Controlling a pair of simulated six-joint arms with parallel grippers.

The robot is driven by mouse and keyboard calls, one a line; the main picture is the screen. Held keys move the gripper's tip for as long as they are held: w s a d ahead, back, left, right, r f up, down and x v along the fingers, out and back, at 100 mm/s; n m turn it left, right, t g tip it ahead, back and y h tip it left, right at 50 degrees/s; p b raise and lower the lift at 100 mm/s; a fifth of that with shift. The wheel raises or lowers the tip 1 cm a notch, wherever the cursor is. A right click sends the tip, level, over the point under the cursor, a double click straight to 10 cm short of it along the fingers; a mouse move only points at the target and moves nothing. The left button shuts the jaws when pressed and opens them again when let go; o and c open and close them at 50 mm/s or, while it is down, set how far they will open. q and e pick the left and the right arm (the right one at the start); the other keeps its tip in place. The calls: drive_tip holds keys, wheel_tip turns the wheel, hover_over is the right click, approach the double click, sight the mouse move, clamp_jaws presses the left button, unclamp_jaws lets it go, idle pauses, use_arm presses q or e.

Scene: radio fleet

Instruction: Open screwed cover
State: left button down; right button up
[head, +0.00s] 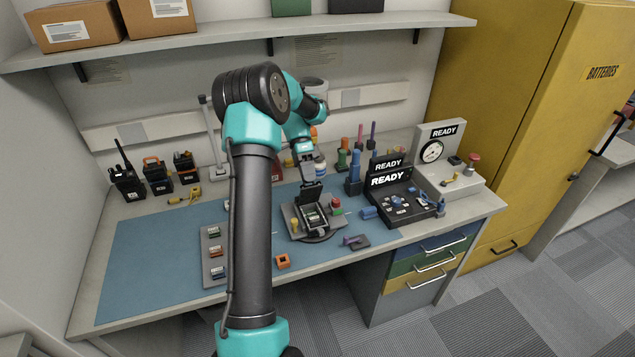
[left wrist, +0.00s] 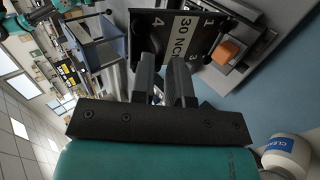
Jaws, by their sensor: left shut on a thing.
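My left gripper (head: 309,181) reaches down over the mat and is shut on a dark cover (head: 312,194), which stands tilted up above a small black device (head: 314,217). The device sits open in a grey fixture (head: 292,214), with a light and green part showing inside it. In the left wrist view the two fingers (left wrist: 166,78) are at the edge of the cover (left wrist: 188,32), which is marked 30 NCM with corner numbers. I cannot tell whether the cover still touches the device. My right gripper is not in view.
A purple-handled piece (head: 354,242) lies in front. A black READY unit (head: 398,204) stands to the right. The mat (head: 150,250) is clear at left.

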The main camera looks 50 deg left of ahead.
use_arm(q)
drive_tip(key=shift+w+a+f, duration=0.25)
drive_tip(key=shift+a+f, duration=0.3)
drive_tip(key=shift+a, duration=0.3)
drive_tip(key=shift+w+a+f, duration=0.2)
drive_tip(key=shift+a+f, duration=0.3)
drive_tip(key=shift+a, duration=0.3)
drive_tip(key=c, duration=1)
unclamp_jaws()
drive_tip(key=shift+a, duration=0.1)
drive_tip(key=shift+c, duration=0.2)
drive_tip(key=shift+w+a+r, duration=0.1)
drive_tip(key=shift+a+r, duration=0.1)
drive_tip(key=shift+a, duration=0.05)
drive_tip(key=shift+c, duration=0.9)
drive_tip(key=shift+v, duration=3.55)
drive_tip(key=shift+d+r, duration=0.2)
